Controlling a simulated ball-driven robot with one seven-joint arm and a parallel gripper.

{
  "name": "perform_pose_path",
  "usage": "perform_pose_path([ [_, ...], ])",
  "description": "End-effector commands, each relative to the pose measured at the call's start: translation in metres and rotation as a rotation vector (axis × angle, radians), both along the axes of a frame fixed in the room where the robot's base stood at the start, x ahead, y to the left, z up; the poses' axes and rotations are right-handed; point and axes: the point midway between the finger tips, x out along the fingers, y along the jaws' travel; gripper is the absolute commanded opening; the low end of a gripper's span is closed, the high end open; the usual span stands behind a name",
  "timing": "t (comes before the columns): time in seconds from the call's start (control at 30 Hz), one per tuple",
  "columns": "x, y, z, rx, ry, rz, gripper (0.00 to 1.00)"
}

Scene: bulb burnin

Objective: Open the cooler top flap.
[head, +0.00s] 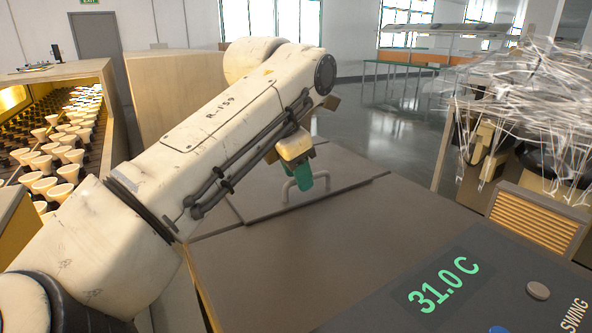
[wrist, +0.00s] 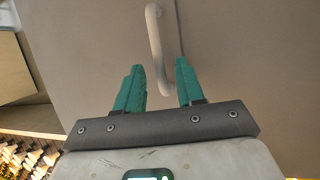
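The cooler top flap (head: 340,171) is a grey-brown panel lying flat on top of the cooler (head: 290,255), closed as far as I see. Its handle (head: 301,178) is a pale curved bar that shows beside my gripper (head: 304,178). In the wrist view the handle (wrist: 156,50) lies ahead of the gripper (wrist: 158,82), its near end between the lines of the two green fingers. The fingers stand apart with a clear gap. Whether the handle's near end is between the fingertips in depth is hard to tell. My arm hides the flap's left part in the head view.
A display panel (head: 440,285) reading 31.0 C with knobs is at the front right. A rack of several bulbs (head: 62,158) stands at the left. A bundle of tangled clear strands (head: 535,95) is at the right. Open floor (head: 395,125) lies behind.

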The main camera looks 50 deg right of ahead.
Motion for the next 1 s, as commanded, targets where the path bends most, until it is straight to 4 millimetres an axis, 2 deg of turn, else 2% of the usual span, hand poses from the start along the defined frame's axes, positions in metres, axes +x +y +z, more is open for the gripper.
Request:
perform_pose_path([
  [0.17, 0.0000, 0.0000, 0.0000, 0.000, 0.000, 0.000, 0.36],
  [0.53, 0.0000, 0.0003, 0.0002, 0.000, 0.000, 0.000, 0.01],
  [1.0, 0.0002, 0.0004, 0.0003, 0.000, 0.000, 0.001, 0.00],
])
